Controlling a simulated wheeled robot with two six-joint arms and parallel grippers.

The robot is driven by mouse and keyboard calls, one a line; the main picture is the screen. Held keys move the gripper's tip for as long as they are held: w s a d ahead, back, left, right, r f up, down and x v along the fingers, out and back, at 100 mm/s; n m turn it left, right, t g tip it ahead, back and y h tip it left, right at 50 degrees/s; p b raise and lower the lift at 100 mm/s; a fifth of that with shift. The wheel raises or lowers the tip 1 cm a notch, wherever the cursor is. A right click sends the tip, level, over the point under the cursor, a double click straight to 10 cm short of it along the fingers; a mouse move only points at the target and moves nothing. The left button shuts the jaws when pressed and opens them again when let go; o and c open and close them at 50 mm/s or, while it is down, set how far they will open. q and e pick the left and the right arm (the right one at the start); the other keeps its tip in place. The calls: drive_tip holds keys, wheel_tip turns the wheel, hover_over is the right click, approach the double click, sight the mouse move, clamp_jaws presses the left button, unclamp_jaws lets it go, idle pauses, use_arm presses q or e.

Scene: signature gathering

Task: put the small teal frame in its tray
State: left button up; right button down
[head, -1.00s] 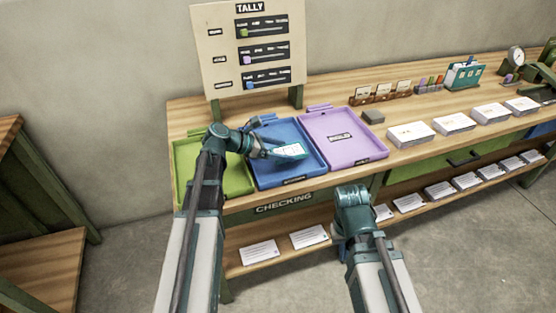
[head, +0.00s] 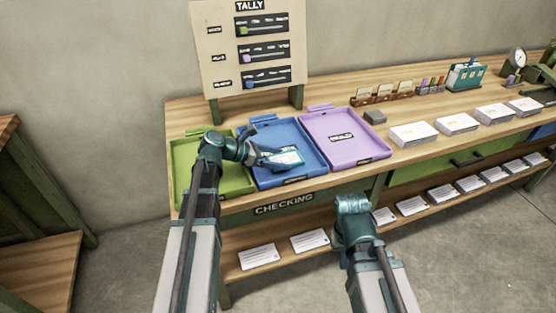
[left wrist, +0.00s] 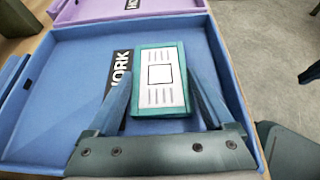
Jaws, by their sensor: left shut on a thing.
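The small teal frame (head: 287,157) has a white face with a printed square and lines. It also shows in the left wrist view (left wrist: 161,82). My left gripper (head: 278,160) is shut on the frame, its fingers on either side of it. It holds the frame over the blue tray (head: 316,167); I cannot tell if the frame touches the tray floor. The blue tray's dark label, partly hidden, shows beside the frame in the left wrist view. My right gripper (head: 347,260) hangs low in front of the table, its fingers mostly hidden behind its arm.
A green tray (head: 182,160) lies left of the blue tray and a purple tray (head: 345,138) right of it. The tally board (head: 220,70) stands behind. White card stacks (head: 408,134) lie to the right. The lower shelf (head: 284,260) holds several cards.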

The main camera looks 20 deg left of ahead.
use_arm(q)
drive_tip(key=shift+f, duration=0.2)
drive_tip(key=o, duration=1.1)
drive_tip(key=shift+r, duration=0.3)
drive_tip(key=p+v, duration=0.5)
drive_tip(key=v, duration=0.5)
drive_tip(key=shift+a, duration=0.15)
drive_tip(key=shift+p+v, duration=0.4)
drive_tip(key=shift+v, duration=0.5)
drive_tip(key=shift+f, duration=0.15)
